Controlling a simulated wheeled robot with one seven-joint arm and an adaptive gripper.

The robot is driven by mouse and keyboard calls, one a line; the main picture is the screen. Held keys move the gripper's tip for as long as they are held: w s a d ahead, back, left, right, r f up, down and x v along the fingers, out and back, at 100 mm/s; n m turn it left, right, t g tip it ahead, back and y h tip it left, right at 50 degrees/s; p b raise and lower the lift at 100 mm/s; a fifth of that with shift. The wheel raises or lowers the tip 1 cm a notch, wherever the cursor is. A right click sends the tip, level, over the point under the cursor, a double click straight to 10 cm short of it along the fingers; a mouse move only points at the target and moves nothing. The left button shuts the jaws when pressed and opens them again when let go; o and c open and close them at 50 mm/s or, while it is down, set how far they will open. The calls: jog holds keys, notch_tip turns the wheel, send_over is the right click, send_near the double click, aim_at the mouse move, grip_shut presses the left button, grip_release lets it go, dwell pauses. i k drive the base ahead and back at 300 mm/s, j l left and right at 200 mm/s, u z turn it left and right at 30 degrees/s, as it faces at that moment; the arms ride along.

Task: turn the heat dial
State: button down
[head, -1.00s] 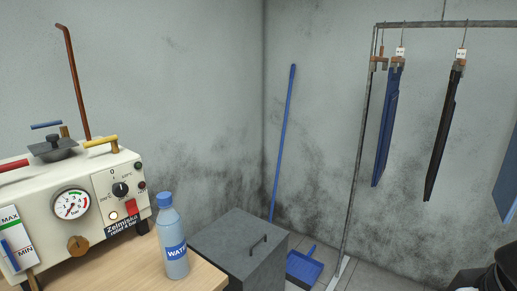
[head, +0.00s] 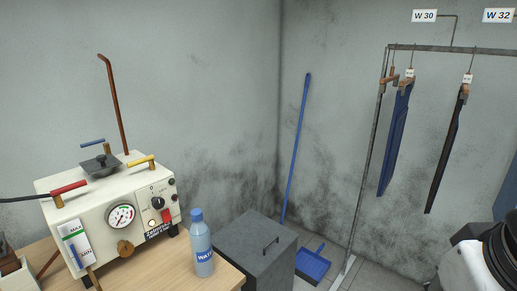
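The heat dial (head: 157,203) is a small dark round knob on the right of the front panel of a cream steam boiler (head: 88,215). It has temperature markings around it. The boiler stands on a wooden table at the left. A round pressure gauge (head: 121,217) is left of the dial, and a red switch (head: 165,216) is just below it. At the lower right edge a white and black part of my own arm (head: 480,262) shows. My gripper's fingertips cannot be made out, and nothing of mine is near the dial.
A water bottle (head: 201,245) stands on the table (head: 222,277), right of the boiler. A grey lidded box (head: 258,246), a blue dustpan (head: 312,264) and a blue pole (head: 295,150) are farther right. Trousers (head: 396,140) hang on a rail. A copper pipe (head: 113,105) rises behind the boiler.

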aim_at(157, 202)
jog(key=k+l+u, duration=0.15)
jog(key=u, duration=2.65)
jog(key=i+l+z, duration=0.15)
jog(key=l+z, duration=0.15)
jog(key=i+l+z, duration=0.15)
jog(key=l+z, duration=0.15)
jog(key=l, duration=0.2)
